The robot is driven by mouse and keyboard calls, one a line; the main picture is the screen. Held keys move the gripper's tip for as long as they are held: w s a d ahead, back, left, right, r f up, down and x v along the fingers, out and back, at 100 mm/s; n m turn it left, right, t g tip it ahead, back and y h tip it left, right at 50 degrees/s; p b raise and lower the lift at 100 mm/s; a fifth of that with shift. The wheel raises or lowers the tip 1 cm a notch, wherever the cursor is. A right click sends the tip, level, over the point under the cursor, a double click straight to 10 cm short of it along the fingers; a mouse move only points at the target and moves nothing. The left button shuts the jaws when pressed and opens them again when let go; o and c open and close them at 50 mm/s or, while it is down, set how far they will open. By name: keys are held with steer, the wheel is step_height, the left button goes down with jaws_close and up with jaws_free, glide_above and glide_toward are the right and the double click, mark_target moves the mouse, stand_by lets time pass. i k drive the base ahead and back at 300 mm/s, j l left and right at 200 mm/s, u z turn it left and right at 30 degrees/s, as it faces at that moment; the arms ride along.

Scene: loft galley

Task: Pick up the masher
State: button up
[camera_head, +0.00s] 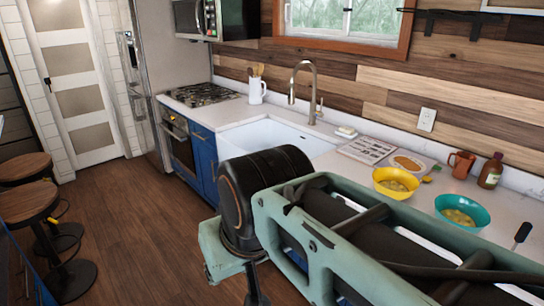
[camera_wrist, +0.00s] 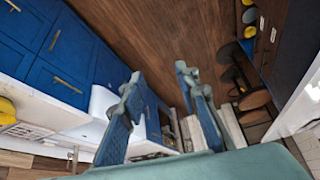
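No masher can be made out for certain. A dark-handled tool (camera_head: 521,235) stands up at the right edge of the counter in the head view. Its lower end is hidden behind my arm, so I cannot tell if it is the masher. My gripper (camera_wrist: 158,78) shows in the wrist view with its two fingers apart and nothing between them. Floor and cabinet fronts show through the gap. In the head view my arm fills the lower right, and the fingers cannot be made out clearly.
The white counter (camera_head: 505,211) holds a yellow bowl (camera_head: 394,184), a teal bowl (camera_head: 462,211), a brown mug (camera_head: 461,164), a brown bottle (camera_head: 490,171) and a utensil crock (camera_head: 257,91). A white sink (camera_head: 270,138) lies left. Stools (camera_head: 27,203) stand at far left; the floor between is clear.

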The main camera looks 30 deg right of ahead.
mark_target(525, 229)
steer(key=z, duration=2.85)
